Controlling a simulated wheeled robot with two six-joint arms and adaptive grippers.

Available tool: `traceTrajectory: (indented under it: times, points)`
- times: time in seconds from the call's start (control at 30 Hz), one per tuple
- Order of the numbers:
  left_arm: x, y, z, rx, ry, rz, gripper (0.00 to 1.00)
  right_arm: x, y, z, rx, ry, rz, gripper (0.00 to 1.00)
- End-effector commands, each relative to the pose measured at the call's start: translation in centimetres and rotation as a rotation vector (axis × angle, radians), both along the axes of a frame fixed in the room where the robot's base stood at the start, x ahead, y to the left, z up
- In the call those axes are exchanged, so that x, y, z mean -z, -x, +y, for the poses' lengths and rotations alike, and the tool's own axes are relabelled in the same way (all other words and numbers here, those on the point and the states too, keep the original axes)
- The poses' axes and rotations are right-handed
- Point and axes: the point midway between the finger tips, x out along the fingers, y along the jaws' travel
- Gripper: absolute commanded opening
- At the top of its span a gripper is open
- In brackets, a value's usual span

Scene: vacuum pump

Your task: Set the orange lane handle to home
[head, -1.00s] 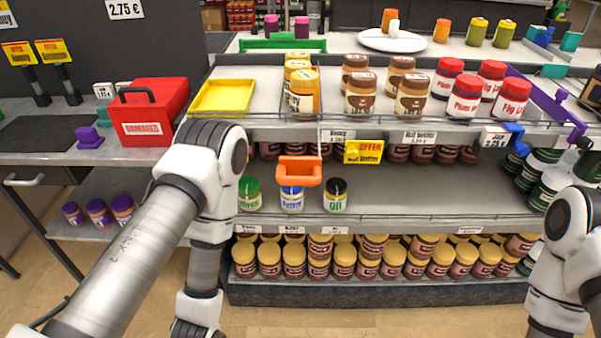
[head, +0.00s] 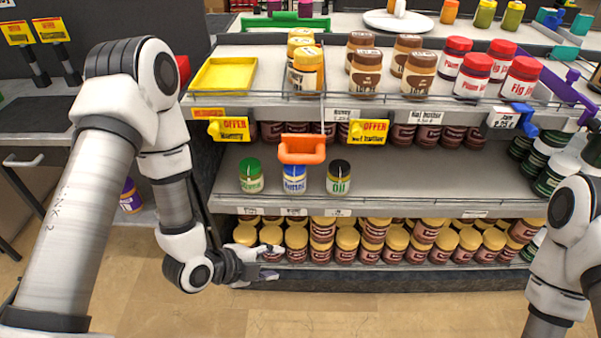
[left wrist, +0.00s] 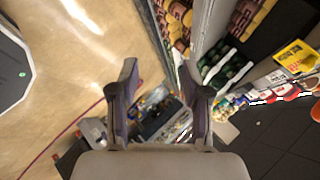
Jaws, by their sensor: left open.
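Yellow lane handles (head: 369,132) (head: 229,129), a blue one (head: 526,118) and a purple one (head: 568,100) sit along the upper shelf. A yellow tray (head: 224,76) lies there beside jars. The bottom shelf is packed with yellow-lidded jars (head: 320,240). The floor in front is clear.

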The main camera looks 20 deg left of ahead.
Motion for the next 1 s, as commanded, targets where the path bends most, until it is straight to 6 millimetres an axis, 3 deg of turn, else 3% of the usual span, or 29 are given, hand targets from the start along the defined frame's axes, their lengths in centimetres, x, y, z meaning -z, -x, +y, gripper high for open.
traceTrajectory:
  times: [0.03,0.1,0.2,0.33,0.57,0.8,1.0]
  points:
    - [-3.1,-2.8,0.1,0.049,0.002,-0.171,0.47,1.7,0.0,0.0,0.0,0.0,0.0,1.0]
    - [-8.2,-5.4,0.2,0.082,0.019,-0.362,0.47,2.6,0.0,0.0,0.0,0.0,0.0,1.0]
    - [-14.0,-7.4,1.1,0.057,0.065,-0.518,0.47,3.6,0.0,0.0,0.0,0.0,0.0,1.0]
    - [-18.2,-8.4,1.9,0.031,0.082,-0.618,0.47,4.0,0.0,0.0,0.0,0.0,0.0,1.0]
    - [-18.7,-10.2,0.9,0.034,0.074,-0.627,0.47,3.7,0.0,0.0,0.0,0.0,0.0,1.0]
    - [-18.1,-14.0,-1.3,0.034,0.076,-0.627,0.47,3.3,0.0,0.0,0.0,0.0,0.0,1.0]
    - [-17.8,-15.2,-2.0,0.032,0.081,-0.625,0.47,3.2,0.0,0.0,0.0,0.0,0.0,1.0]
